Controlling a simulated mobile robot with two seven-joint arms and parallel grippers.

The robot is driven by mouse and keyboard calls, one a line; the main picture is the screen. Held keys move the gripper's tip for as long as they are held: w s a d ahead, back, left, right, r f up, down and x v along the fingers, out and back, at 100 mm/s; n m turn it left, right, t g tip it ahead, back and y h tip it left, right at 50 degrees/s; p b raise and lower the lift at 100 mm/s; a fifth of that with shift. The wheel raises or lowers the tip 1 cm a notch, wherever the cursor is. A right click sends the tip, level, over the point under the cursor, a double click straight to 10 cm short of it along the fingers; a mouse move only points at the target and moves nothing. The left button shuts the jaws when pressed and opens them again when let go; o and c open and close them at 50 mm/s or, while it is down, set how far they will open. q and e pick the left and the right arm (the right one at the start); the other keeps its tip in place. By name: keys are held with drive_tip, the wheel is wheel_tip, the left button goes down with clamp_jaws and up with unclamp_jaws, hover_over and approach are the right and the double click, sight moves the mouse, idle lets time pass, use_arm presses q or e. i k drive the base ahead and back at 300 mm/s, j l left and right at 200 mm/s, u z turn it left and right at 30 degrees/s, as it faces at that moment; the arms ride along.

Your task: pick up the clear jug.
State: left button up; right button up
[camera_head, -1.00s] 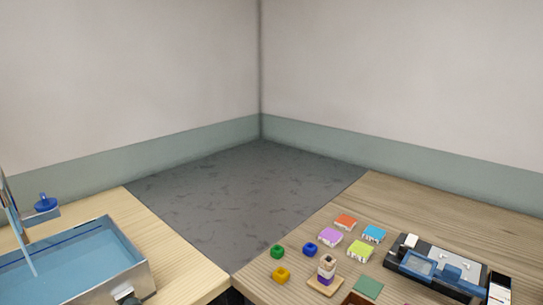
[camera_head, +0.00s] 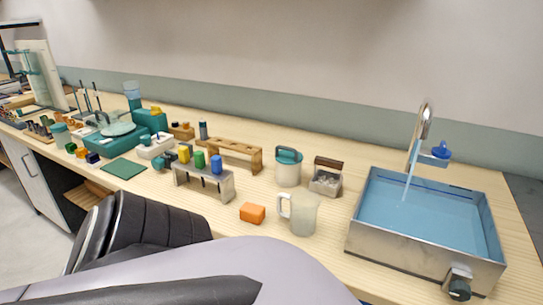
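The clear jug (camera_head: 304,215) stands upright on the wooden counter, with its handle toward the left. It is just left of the metal sink (camera_head: 372,250) and right of an orange block (camera_head: 252,212). A grey and black part of my own arm fills the bottom of the view in front of the counter. Neither gripper's fingers show in this view.
A white container with a teal lid (camera_head: 288,168) and a small box of clear pieces (camera_head: 326,178) stand behind the jug. A metal rack (camera_head: 222,190) with coloured caps and a wooden rack (camera_head: 240,152) stand to the left. A tap rises behind the sink.

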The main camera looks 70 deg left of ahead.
sight(304, 205)
drive_tip(key=u, duration=1.9)
